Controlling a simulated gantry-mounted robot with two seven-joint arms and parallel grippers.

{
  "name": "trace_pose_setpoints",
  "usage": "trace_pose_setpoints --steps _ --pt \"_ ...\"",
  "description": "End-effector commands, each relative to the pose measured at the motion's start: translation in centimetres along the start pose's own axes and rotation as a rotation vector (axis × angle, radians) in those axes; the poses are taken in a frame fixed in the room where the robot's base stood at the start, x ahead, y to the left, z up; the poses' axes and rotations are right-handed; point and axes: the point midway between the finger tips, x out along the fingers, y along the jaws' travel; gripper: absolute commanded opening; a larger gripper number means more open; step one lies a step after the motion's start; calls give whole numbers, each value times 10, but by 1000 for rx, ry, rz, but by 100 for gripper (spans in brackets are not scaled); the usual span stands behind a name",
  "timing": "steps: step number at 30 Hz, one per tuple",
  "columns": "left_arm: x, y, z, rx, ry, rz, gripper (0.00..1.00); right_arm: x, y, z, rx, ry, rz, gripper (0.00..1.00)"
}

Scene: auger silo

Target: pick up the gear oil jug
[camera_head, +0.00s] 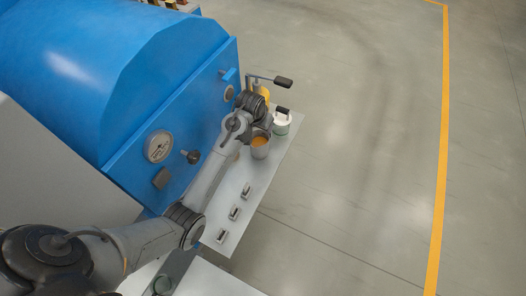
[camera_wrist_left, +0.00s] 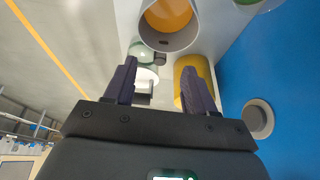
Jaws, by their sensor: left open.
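My left gripper (camera_wrist_left: 159,65) is open, its two dark fingers spread in the left wrist view. In the head view its arm reaches over the shelf and hides the fingers. A grey vessel with orange contents (camera_head: 260,146) stands on the shelf beside my wrist; it also shows beyond the fingertips in the wrist view (camera_wrist_left: 168,42). A white and green container (camera_head: 281,125) stands near it, partly behind the left finger in the wrist view (camera_wrist_left: 145,75). A yellow container (camera_wrist_left: 188,68) is partly behind the right finger. I cannot tell which is the gear oil jug.
The blue silo (camera_head: 150,80) with a gauge (camera_head: 159,146) and knob (camera_head: 192,157) stands left of the narrow shelf (camera_head: 238,192). A black-handled lever (camera_head: 284,82) juts out above the shelf. Several small metal pieces (camera_head: 234,213) lie on its near part. The floor to the right is clear.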

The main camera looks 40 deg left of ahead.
Motion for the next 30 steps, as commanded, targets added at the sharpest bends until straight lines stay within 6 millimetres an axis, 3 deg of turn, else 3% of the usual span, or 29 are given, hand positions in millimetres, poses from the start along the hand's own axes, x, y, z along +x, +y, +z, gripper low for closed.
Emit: trace_pose_setpoints --steps 1,6,18,25,30 --pt "14 -1 -5 -12 3 7 55 16 0 5 -1 1 1 43" --pt "24 -4 -18 -37 3 21 55 28 0 8 -3 2 3 43" --pt "71 -4 -22 -42 2 23 55 39 0 11 -2 5 3 43" --pt "83 -4 -22 -42 2 23 55 41 -1 12 0 5 1 43" --pt "104 -6 -20 -41 1 23 55 49 -2 14 2 5 -1 43"
